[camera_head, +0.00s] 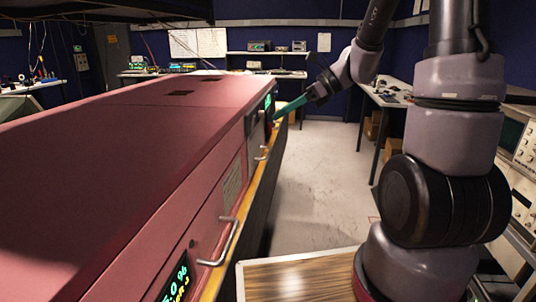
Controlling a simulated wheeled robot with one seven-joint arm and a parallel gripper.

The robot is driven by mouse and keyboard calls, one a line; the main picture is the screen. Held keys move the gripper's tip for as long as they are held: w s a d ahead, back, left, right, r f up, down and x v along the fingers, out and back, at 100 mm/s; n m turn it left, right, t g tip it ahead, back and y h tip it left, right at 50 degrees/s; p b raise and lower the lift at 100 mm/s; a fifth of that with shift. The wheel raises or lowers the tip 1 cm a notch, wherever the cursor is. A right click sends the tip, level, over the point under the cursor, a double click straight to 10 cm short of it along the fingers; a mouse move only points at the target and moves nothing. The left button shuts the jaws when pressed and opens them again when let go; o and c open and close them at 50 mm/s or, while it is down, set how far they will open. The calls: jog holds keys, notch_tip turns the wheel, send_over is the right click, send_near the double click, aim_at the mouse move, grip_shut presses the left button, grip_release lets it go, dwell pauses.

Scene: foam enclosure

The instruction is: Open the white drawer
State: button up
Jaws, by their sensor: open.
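A long dull-red cabinet (130,130) runs along the left. Near its far end, a narrow pale grey-white front panel (254,140) faces right, seen at a steep angle; it looks like the white drawer. A small metal handle (262,153) sits on or beside this panel, and the front looks flush with the cabinet. My gripper (279,115), with teal fingers, is open and points down and left near the cabinet's far end, above and right of that handle. The fingers overlap in this view, and I cannot tell whether the tips touch anything.
A larger metal handle (222,243) sticks out from the nearer red front, beside a lit display (176,283). A yellow edge strip (240,228) runs below the fronts. Grey floor (315,180) is clear to the right. A table (385,93) with boxes under it stands at the back right.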

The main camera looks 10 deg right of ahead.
jog(key=w+d+f+m+t+y, duration=0.2)
jog(key=w+f+m+t+y, duration=0.15)
jog(key=w+f+m, duration=0.75)
jog(key=m+t+h, duration=0.3)
jog(key=m+t, duration=0.2)
jog(key=m, duration=0.5)
send_near(268, 153)
jog(key=w, duration=0.2)
jog(key=x, duration=0.9)
jog(key=shift+w+a+f, duration=0.15)
jog(key=shift+a+f, duration=0.05)
jog(key=shift+f, duration=0.25)
grip_shut()
